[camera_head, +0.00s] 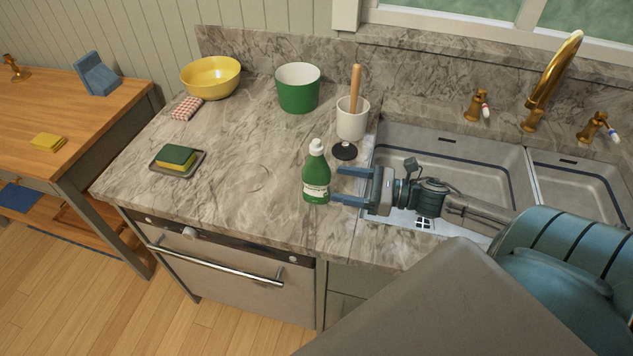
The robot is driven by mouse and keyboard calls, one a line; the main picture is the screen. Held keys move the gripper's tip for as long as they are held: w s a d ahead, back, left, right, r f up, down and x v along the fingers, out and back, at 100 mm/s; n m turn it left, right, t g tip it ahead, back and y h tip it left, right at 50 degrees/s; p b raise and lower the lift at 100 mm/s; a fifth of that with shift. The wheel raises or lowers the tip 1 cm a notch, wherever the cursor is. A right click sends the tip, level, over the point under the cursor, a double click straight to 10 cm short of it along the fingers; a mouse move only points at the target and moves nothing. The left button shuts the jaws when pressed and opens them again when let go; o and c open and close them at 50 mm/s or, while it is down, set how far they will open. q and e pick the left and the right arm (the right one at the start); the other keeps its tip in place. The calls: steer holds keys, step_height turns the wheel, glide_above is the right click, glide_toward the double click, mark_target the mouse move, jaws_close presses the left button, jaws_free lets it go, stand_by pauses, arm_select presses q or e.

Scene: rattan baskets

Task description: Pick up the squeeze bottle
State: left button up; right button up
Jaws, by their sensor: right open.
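The squeeze bottle (316,177) is green with a white cap and a label, and stands upright on the marble counter left of the sink. My right gripper (334,186) comes in from the right and is open, its two blue fingers pointing left at the bottle. The fingertips are close to the bottle's right side; I cannot tell whether they touch it. Nothing is seen between the fingers. My left gripper is not in view.
A white crock (352,122) with a wooden handle stands behind the bottle, near a black disc (344,151). A green pot (297,90), a yellow bowl (211,75) and a sponge on a tray (196,168) sit farther left. Counter left of the bottle is clear.

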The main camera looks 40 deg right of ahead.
mark_target(317, 176)
steer(key=shift+w+a+f, duration=0.1)
steer(key=shift+w+a, duration=0.3)
steer(key=shift+w, duration=0.3)
steer(key=shift+w+a, duration=0.25)
steer(key=shift+w, duration=0.05)
steer(key=shift+w+a+r, duration=0.25)
steer(key=shift+w+a, duration=0.15)
steer(key=shift+w, duration=0.1)
steer(key=shift+p+x, duration=0.65)
steer(key=shift+x, duration=0.5)
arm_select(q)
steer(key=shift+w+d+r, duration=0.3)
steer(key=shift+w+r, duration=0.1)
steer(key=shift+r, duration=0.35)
arm_select(e)
steer(key=shift+w+a, duration=0.4)
steer(key=shift+w, duration=0.15)
steer(key=c, duration=1.3)
